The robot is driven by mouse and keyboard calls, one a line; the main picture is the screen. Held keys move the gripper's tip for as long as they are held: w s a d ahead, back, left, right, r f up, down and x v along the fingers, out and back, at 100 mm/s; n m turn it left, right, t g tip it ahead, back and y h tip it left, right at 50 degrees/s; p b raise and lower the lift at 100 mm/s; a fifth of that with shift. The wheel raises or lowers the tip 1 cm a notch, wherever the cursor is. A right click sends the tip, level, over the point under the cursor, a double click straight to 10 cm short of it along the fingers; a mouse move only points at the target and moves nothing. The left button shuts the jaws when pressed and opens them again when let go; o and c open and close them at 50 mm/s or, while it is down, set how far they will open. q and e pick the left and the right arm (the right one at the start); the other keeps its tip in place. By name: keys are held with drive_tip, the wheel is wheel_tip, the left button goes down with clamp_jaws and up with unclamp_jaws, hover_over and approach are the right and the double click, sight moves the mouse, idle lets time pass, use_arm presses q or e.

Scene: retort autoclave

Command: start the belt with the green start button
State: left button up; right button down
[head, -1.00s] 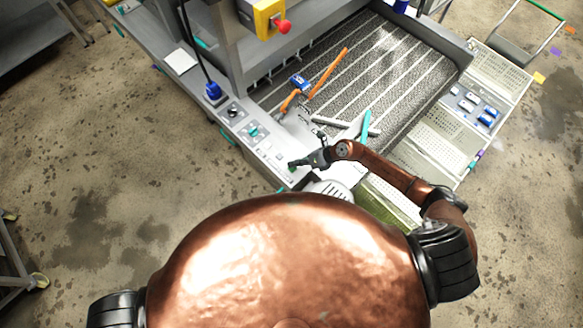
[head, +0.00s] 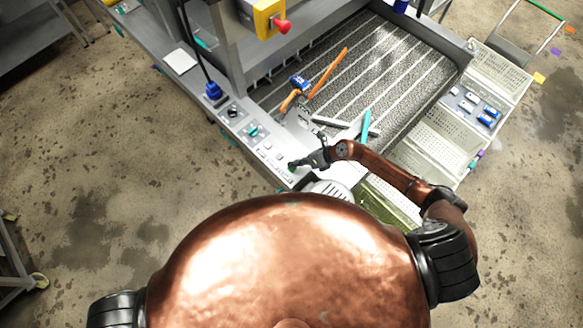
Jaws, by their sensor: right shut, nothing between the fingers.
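The green start button (head: 291,167) is at the near end of the grey control panel (head: 262,150), partly covered by my fingertips. My right gripper (head: 297,164) is shut and empty. Its tips are at the button; I cannot tell whether they touch it or hover just above. The belt (head: 400,75) is a dark ribbed surface with pale stripes, behind the panel. My left gripper is out of view.
Orange-handled and teal tools lie at the belt's near side. Perforated trays (head: 440,130) line the right.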

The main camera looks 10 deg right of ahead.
drive_tip(key=shift+f, duration=0.35)
